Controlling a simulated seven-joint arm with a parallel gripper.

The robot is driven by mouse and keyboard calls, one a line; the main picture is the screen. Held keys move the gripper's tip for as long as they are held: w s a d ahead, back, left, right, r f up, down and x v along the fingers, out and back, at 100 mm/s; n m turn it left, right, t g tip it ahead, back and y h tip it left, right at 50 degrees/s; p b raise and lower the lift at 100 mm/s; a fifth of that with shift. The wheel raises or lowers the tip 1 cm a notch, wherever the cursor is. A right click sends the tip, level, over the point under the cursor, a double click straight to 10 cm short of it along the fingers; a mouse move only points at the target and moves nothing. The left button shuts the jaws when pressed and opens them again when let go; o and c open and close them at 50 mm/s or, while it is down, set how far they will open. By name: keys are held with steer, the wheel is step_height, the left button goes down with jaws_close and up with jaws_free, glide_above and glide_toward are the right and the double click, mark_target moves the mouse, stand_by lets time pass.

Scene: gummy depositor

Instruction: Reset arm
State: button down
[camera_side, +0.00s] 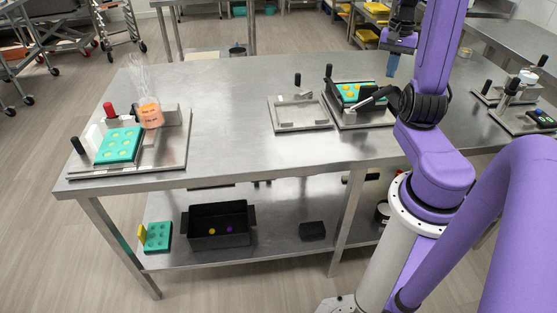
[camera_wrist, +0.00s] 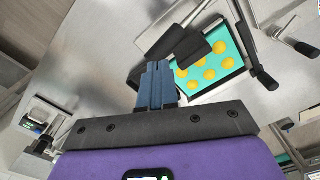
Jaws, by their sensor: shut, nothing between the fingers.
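My purple arm stands at the right of the steel table (camera_side: 230,110). My gripper (camera_side: 392,66) is above the table's back right part, pointing down, with nothing held. In the wrist view my gripper (camera_wrist: 157,70) shows its two blue-grey fingers pressed together. A teal mold with yellow gummies (camera_side: 352,92) sits in the middle right station, partly hidden by my arm. The same mold shows beside the fingers in the wrist view (camera_wrist: 207,67). Whether the fingers are directly over the station cannot be told from the side view.
An empty metal fixture (camera_side: 300,113) stands left of that station. At the far left a teal mold (camera_side: 120,145) and an orange-filled clear bag (camera_side: 150,115) stand on a plate. Another station (camera_side: 522,117) is at right. A black bin (camera_side: 218,226) is on the lower shelf. The table's middle is clear.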

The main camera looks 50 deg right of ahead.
steer(key=shift+r, duration=0.7)
steer(key=shift+w, duration=0.1)
steer(key=w+a+n, duration=0.4)
steer(key=a+n, duration=0.3)
steer(key=a, duration=0.5)
steer(key=w+a+n, duration=0.5)
steer(key=a+n, duration=0.1)
steer(key=a, duration=0.7)
steer(key=s+a+n, duration=1.4)
steer(key=s+a, duration=0.1)
steer(key=s, duration=0.1)
steer(key=shift+f+n, duration=0.15)
steer(key=shift+n, duration=0.15)
